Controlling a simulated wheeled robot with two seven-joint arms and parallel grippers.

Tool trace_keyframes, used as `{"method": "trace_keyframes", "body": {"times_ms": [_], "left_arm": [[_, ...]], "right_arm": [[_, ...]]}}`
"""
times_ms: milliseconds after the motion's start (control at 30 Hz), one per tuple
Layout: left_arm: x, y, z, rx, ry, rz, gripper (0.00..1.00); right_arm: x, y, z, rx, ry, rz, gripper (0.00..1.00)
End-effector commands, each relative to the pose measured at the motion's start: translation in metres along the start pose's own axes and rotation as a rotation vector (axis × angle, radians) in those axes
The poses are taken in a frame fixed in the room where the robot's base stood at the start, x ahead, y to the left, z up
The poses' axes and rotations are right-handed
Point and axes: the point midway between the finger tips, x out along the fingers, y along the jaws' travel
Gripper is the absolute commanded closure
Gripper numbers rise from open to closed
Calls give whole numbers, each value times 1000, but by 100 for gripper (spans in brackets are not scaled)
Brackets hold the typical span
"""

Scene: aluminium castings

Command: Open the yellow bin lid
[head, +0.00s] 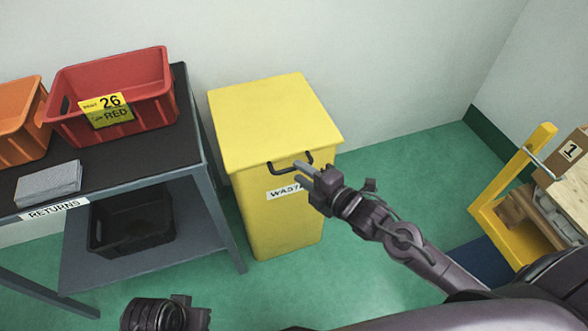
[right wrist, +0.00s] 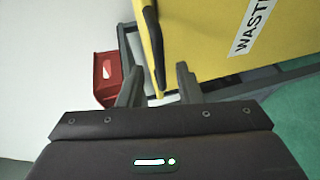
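The yellow bin (head: 275,215) stands on the floor beside the grey bench, with a "WASTE" label on its front. Its yellow lid (head: 272,118) looks shut. A black handle (head: 291,162) is on the lid's front edge. My right gripper (head: 305,176) is open, just in front of the handle. In the right wrist view, its two fingers (right wrist: 158,84) are apart. There the handle (right wrist: 151,35) appears ahead of and between the fingertips; I cannot tell if they touch it. My left gripper (head: 195,314) is low at the bottom left, away from the bin; its fingers are unclear.
The bench (head: 190,152) left of the bin carries a red crate (head: 150,70), an orange crate (head: 20,125) and a grey stack (head: 48,184). A black crate (head: 132,222) is on its lower shelf. A yellow cart (head: 497,205) stands right. Green floor is clear between.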

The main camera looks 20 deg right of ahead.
Motion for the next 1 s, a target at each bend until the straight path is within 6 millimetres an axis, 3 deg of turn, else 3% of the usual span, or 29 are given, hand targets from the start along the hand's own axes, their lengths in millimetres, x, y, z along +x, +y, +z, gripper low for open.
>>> {"method": "trace_keyframes", "body": {"times_ms": [233,567,833,1000], "left_arm": [[4,4,-4,11,33,7,64],[4,5,-5,13,39,9,64],[4,5,-5,12,39,9,64],[4,5,-5,12,39,9,64]], "right_arm": [[30,0,0,1,-1,1,68],[34,0,0,1,0,-1,68],[34,0,0,1,0,-1,100],[34,0,0,1,0,-1,100]]}}
